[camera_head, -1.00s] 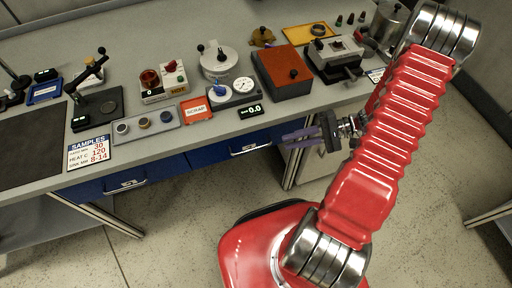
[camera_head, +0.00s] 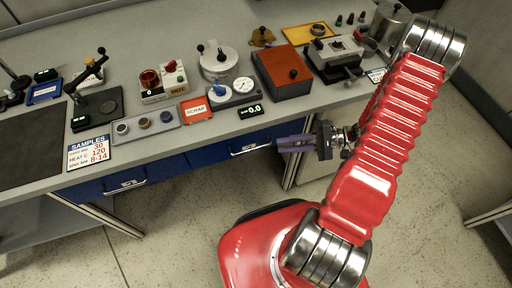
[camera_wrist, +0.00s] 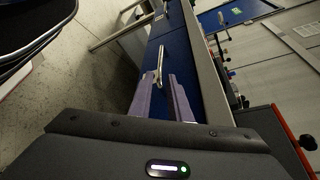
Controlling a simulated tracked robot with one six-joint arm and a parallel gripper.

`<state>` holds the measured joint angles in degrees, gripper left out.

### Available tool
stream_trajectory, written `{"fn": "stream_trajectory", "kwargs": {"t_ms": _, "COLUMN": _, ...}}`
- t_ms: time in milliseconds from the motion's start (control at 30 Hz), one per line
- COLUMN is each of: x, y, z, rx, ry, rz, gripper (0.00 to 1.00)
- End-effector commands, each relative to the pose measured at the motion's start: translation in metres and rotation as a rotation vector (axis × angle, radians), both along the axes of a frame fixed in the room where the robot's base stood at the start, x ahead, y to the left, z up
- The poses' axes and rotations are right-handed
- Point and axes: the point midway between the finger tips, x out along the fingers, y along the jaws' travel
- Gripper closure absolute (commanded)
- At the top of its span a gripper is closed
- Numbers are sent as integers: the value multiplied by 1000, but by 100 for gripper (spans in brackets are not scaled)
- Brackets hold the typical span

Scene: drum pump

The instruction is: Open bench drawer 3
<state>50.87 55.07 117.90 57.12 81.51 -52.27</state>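The bench has blue drawer fronts; no drawer number is readable. The right blue drawer (camera_head: 215,153) is shut and has a pale bar handle (camera_head: 250,149). My gripper (camera_head: 278,143) is just right of this handle in the head view, its purple fingers pointing left. In the wrist view my gripper (camera_wrist: 161,80) is open, with the handle (camera_wrist: 159,62) ahead and its near end between the fingertips. The fingers look apart from the handle, though contact is hard to judge. The drawer front (camera_wrist: 178,50) fills the middle of that view.
The left blue drawer (camera_head: 90,193) is also shut, with its own handle (camera_head: 125,187). The grey bench top (camera_head: 140,60) above carries several devices, including an orange box (camera_head: 283,72) and a small display (camera_head: 251,111).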

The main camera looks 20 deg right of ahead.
Motion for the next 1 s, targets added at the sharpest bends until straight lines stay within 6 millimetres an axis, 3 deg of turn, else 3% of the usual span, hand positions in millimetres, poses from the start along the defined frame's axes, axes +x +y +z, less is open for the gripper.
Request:
{"fn": "stream_trajectory", "kwargs": {"t_ms": 600, "x": 28, "y": 84, "z": -19, "rx": 1, "ry": 1, "rz": 5, "gripper": 83}}
{"fn": "stream_trajectory", "kwargs": {"t_ms": 1000, "x": 35, "y": 102, "z": -24, "rx": 0, "ry": 1, "rz": 3, "gripper": 83}}
